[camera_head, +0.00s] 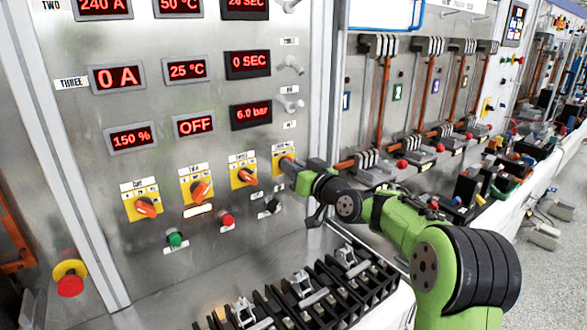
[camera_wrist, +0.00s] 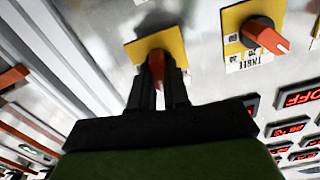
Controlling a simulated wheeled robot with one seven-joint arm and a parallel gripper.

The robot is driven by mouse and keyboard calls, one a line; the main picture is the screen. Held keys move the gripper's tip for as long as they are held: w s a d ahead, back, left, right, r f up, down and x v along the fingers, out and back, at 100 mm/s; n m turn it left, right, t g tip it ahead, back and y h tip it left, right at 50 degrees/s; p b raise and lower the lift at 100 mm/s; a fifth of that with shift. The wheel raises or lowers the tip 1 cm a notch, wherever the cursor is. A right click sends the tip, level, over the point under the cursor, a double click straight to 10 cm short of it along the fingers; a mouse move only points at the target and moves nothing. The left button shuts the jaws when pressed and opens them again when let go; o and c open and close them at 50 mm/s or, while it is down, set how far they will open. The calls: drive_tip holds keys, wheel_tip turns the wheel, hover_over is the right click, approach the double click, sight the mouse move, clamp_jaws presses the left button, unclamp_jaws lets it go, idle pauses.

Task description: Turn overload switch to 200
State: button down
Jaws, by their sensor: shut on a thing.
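Several orange rotary knobs on yellow plates sit in a row on the grey metal panel (camera_head: 110,230). My gripper (camera_head: 291,168) is at the rightmost one, whose yellow plate (camera_head: 283,151) is partly hidden by it. In the wrist view my gripper (camera_wrist: 160,88) is shut on this orange knob (camera_wrist: 157,65), with a dark finger on each side. The knob's label is too small or hidden to read, so I cannot tell if it is the overload switch. A display (camera_head: 131,137) reads 150 %.
Three other knobs (camera_head: 146,207) (camera_head: 200,191) (camera_head: 247,176) stand left of my gripper. Below them are a green button (camera_head: 175,239) and a red button (camera_head: 227,219). A red emergency button (camera_head: 70,284) is at lower left. Black terminal blocks (camera_head: 310,300) line the bench below.

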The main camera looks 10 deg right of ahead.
drive_tip(key=m, duration=0.2)
drive_tip(key=m+p, duration=0.1)
drive_tip(key=m, duration=0.3)
drive_tip(key=shift+r+m, duration=0.25)
drive_tip(key=shift+m, duration=0.05)
idle(0.3)
drive_tip(key=c, duration=1.1)
unclamp_jaws()
drive_tip(key=shift+c, duration=0.2)
drive_tip(key=shift+o, duration=0.2)
drive_tip(key=shift+w+f, duration=0.15)
drive_tip(key=shift+f, duration=0.05)
drive_tip(key=b+v, duration=0.1)
drive_tip(key=v, duration=1.4)
drive_tip(key=shift+s+d+b, duration=0.2)
drive_tip(key=shift+s+b, duration=0.15)
drive_tip(key=shift+a+f, duration=0.1)
